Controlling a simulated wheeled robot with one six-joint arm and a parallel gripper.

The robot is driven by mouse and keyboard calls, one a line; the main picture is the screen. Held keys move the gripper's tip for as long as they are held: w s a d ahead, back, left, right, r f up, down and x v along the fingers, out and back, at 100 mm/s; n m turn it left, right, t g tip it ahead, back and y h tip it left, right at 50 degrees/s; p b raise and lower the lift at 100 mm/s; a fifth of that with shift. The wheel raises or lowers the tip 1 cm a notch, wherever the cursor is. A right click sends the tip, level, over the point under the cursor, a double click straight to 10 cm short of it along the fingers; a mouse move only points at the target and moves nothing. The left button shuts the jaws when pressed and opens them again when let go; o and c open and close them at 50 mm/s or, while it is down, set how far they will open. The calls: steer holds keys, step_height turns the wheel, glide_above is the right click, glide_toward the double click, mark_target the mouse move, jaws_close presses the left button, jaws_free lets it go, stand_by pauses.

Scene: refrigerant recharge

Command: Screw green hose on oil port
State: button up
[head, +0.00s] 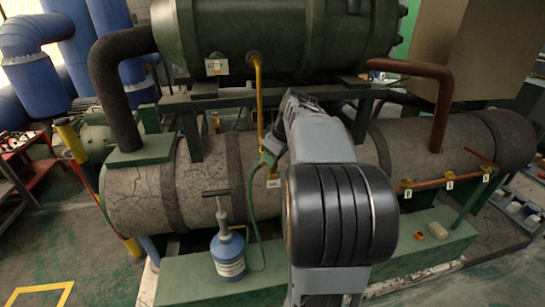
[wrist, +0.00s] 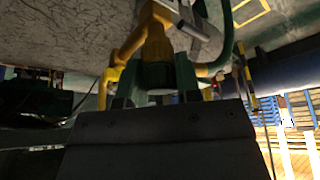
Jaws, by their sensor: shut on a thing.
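The green hose (head: 251,217) rises from a blue oil container with a hand pump (head: 228,254) to the oil port area on the cracked grey tank. My gripper (head: 271,156) is there, partly hidden behind my arm. In the wrist view my gripper (wrist: 158,97) is shut on the green hose end, which lies against a yellow fitting (wrist: 153,45). The hose also curves down the right of that fitting in the wrist view (wrist: 226,45). Whether the threads are engaged cannot be told.
A yellow pipe (head: 258,95) drops from the upper green tank (head: 285,40) to the port area. A small white tag (head: 273,183) hangs just below. An orange pipe (head: 430,184) with several tags runs along the tank at right. Green base plates lie below.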

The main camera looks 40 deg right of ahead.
steer(key=shift+m+h, duration=0.7)
steer(key=shift+m, duration=1.1)
steer(key=m+h, duration=0.1)
steer(key=m, duration=0.2)
steer(key=shift+m, duration=0.3)
steer(key=shift+f+m+g+h, duration=0.15)
steer(key=shift+m+g+h, duration=0.45)
steer(key=shift+m, duration=1.2)
